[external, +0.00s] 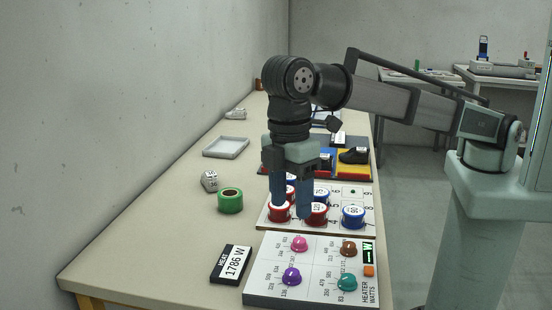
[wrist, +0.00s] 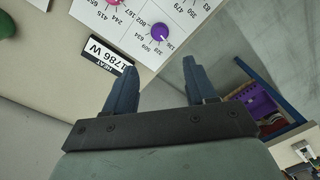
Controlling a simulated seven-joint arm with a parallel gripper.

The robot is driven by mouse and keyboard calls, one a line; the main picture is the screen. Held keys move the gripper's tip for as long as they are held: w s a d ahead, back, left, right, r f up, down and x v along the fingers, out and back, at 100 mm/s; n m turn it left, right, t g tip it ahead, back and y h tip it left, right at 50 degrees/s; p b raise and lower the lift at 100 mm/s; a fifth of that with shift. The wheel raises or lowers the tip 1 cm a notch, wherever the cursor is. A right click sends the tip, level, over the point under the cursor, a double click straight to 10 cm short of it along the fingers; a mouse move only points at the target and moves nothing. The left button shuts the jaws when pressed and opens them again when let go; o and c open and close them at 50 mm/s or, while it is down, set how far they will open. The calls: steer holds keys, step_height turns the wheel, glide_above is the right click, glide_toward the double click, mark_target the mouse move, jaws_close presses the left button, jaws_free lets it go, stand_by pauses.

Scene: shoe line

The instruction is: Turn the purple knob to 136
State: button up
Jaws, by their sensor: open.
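The purple knob (external: 291,276) sits at the front left of a grey-white control panel (external: 262,284). Labels 509, 634, 328 and 136 stand around it. It also shows in the wrist view (wrist: 159,32), beyond my fingertips, with a light mark on its lower right side. I cannot tell exactly which label the mark points at. My gripper (external: 291,209) points down, open and empty, above the red and blue round pieces behind the panel. In the wrist view my gripper (wrist: 159,66) has its two blue fingers wide apart, with the knob clear of them.
The panel also has a pink knob (external: 300,244), a brown knob (external: 348,249) and a teal knob (external: 346,282). A meter reading 1786 W (external: 231,264) lies left of it. A green roll (external: 230,201) and a grey tray (external: 226,147) stand farther back.

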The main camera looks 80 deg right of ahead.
mark_target(292, 272)
steer(key=f, duration=1.3)
steer(key=shift+s+a+f, duration=0.2)
steer(key=shift+s+f, duration=0.05)
steer(key=shift+f, duration=0.15)
jaws_close()
steer(key=shift+m, duration=0.4)
jaws_free()
stand_by(0.4)
